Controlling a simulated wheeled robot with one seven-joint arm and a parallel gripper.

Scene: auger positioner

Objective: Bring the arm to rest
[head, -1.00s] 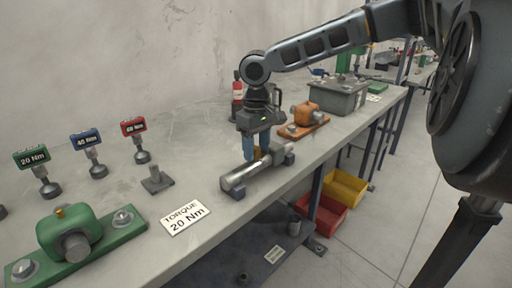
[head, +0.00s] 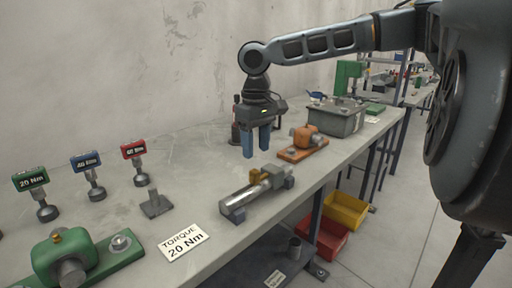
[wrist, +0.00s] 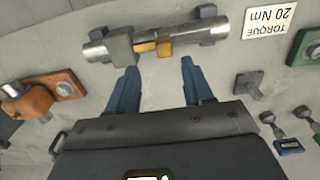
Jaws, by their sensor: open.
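My gripper (head: 256,142) is open, with its two blue fingers pointing down above the workbench. Nothing is between the fingers. In the head view it hangs above and a little behind a silver cylinder with a small yellow part (head: 254,189), which lies on grey supports on the bench. In the wrist view the cylinder (wrist: 200,36) lies beyond the fingertips, apart from them, and the open fingers (wrist: 160,80) point towards it.
An orange unit (head: 305,139) and a grey box (head: 337,118) stand to the right on the bench (head: 215,165). A green unit (head: 62,258), torque sign (head: 184,242) and several labelled tools (head: 85,162) are left. Red (head: 322,236) and yellow bins (head: 345,210) sit below.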

